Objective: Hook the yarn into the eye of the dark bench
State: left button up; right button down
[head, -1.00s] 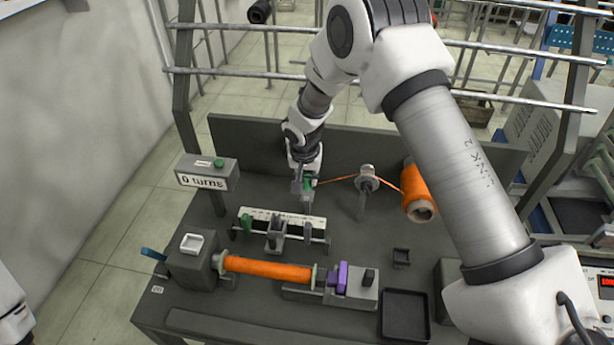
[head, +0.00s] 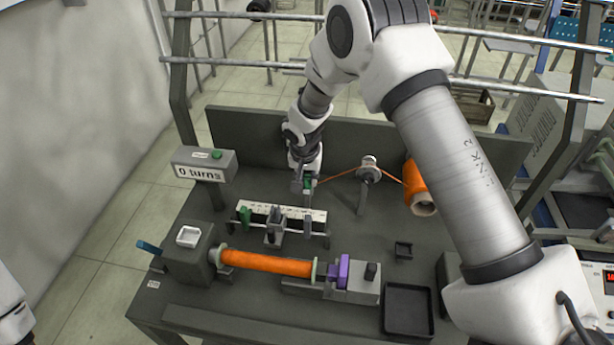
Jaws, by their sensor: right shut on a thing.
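My right gripper (head: 305,188) is shut on a small green piece (head: 308,183) at the end of the orange yarn (head: 337,174). It is above the bench, behind the right end of the rail. The yarn runs from the gripper up to a grey post with a round head (head: 368,162), then to the orange yarn cone (head: 420,190). The dark bench (head: 345,240) carries a grey upright guide (head: 275,228) on the rail in front of the gripper. I cannot make out which part is the eye. My left gripper is out of view; only part of my left arm shows.
An orange-wound bobbin (head: 265,263) lies across the front, beside a purple clamp (head: 343,272). A scale strip (head: 290,212) lies along the rail, with a green stop (head: 245,216). The counter (head: 200,172) reads 0 turns.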

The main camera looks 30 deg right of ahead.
jog(key=shift+w, duration=0.1)
jog(key=shift+w+a+r+p, duration=0.15)
jog(key=shift+w+a+p, duration=0.1)
jog(key=shift+a+p, duration=0.15)
jog(key=shift+w+a+p, duration=0.25)
jog(key=shift+w+a, duration=0.35)
jog(key=shift+a, duration=0.25)
jog(key=shift+w+a+p, duration=0.2)
jog(key=shift+w+a, duration=0.4)
jog(key=shift+a, duration=0.2)
jog(key=shift+w+a+r+p, duration=0.2)
jog(key=shift+r+p, duration=0.55)
jog(key=shift+r, duration=0.45)
jog(key=shift+w+a+r+p, duration=0.15)
jog(key=shift+r+p, duration=0.55)
jog(key=shift+r, duration=0.5)
